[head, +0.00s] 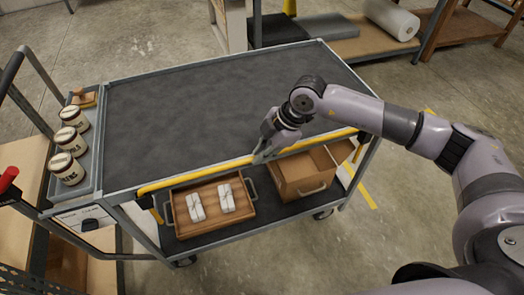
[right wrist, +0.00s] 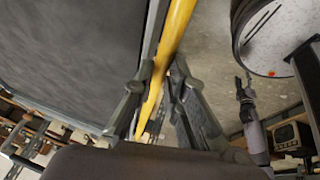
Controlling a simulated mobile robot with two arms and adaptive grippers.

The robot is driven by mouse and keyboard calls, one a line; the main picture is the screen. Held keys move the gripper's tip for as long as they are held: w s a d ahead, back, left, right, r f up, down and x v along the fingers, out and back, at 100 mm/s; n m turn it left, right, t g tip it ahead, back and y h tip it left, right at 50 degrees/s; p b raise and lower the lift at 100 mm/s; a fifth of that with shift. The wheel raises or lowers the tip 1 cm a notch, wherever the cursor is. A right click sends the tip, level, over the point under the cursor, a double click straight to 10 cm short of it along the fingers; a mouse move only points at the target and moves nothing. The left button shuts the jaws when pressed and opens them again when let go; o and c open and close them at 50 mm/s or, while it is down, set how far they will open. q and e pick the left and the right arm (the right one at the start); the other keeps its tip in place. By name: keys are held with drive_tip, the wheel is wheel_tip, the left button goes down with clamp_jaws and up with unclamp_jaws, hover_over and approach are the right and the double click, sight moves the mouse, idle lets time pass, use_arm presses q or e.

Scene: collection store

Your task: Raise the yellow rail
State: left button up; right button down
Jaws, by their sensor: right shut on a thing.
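The yellow rail (head: 200,175) is a long bar running along the near long edge of the grey cart (head: 225,95), about level with its dark top. My right gripper (head: 264,154) is shut on the yellow rail near the middle of its length, reaching down from above. In the right wrist view the rail (right wrist: 172,40) passes between the two fingers (right wrist: 155,95), beside the cart's edge. The fingers hide a short piece of the rail. What looks like my left gripper (right wrist: 245,92) shows small at the right of that view; its jaw state is unclear.
The cart's top is bare. Several labelled jars (head: 68,168) stand in a side tray at its left end. The lower shelf holds a wooden tray (head: 180,217) with two white bundles and a brown box (head: 300,180). A shelf with a white roll (head: 392,20) stands behind.

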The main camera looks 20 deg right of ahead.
drive_tip(key=shift+r, duration=0.1)
wheel_tip(320, 180, up, 14)
drive_tip(key=p, duration=0.8)
drive_tip(key=shift+w+r, duration=0.2)
drive_tip(key=c, duration=1.9)
unclamp_jaws()
drive_tip(key=shift+r, duration=0.1)
drive_tip(key=shift+o, duration=1.2)
drive_tip(key=shift+s, duration=0.15)
drive_tip(key=shift+o, duration=0.3)
drive_tip(key=shift+f, duration=0.2)
